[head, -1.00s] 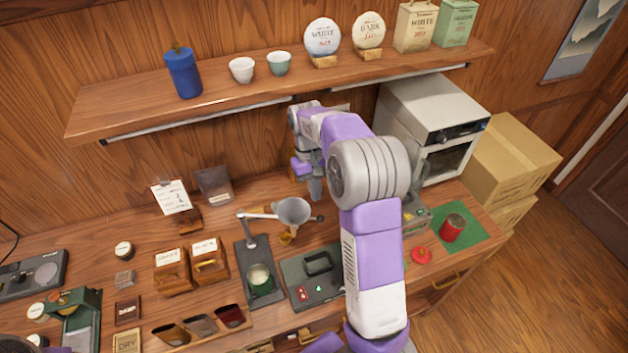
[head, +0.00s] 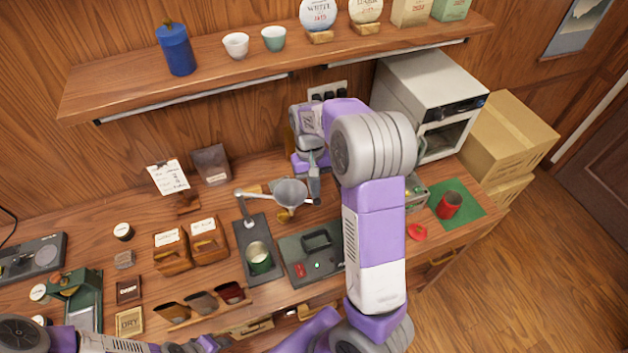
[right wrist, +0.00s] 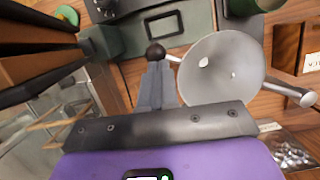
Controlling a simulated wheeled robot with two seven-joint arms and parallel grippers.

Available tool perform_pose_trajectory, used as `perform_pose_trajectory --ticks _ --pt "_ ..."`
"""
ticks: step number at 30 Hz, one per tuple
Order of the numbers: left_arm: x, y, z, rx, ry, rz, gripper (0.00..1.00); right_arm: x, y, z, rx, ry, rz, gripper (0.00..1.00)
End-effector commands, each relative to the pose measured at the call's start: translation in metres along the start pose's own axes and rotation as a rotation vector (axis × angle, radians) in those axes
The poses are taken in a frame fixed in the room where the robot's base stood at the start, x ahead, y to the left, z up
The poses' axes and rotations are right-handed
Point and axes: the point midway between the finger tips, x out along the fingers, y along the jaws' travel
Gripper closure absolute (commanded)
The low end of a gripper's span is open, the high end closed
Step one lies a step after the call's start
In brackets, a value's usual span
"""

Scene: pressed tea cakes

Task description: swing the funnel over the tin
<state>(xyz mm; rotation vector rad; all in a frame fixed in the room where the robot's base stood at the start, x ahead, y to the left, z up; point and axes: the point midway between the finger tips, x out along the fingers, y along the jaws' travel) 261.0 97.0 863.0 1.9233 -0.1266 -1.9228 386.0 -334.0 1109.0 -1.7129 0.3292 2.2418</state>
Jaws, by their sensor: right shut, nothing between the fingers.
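The grey funnel (head: 290,191) sits on a swing arm from a dark stand (head: 247,228). It hangs behind and to the right of the green tin (head: 259,260), which stands on the front of the stand's base, so it is not above the tin. My right gripper (head: 314,190) is shut and empty, pointing down at the handle knob right of the funnel. In the right wrist view its fingers (right wrist: 155,88) are together, tips close to the black knob (right wrist: 155,53), with the funnel (right wrist: 222,70) beside them; contact is unclear. My left gripper (head: 200,345) is at the bottom edge, its jaws unclear.
A dark scale (head: 312,255) lies right of the stand. Two wooden boxes (head: 172,255) stand to its left, small scoops (head: 200,304) in front. A red can (head: 449,205) is on a green mat (head: 468,220). A shelf (head: 200,85) overhangs the back.

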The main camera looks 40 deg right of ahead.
Motion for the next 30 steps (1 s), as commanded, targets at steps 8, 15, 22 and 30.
perform_pose_trajectory --ticks 8,15,22,30 --pt "0.0 0.0 0.0 0.0 0.0 0.0 0.57 0.001 -0.001 0.003 0.017 0.001 -0.004 1.0" --pt "-0.002 0.001 0.0 0.0 0.0 0.0 0.57 -0.001 -0.001 0.003 0.016 0.001 -0.004 1.0" --pt "-0.017 0.006 0.001 0.0 0.0 0.0 0.57 -0.018 0.0 0.005 0.017 0.001 -0.004 1.0" --pt "-0.048 0.018 0.002 0.0 0.0 0.0 0.57 -0.054 0.001 0.008 0.018 0.002 -0.005 1.0"
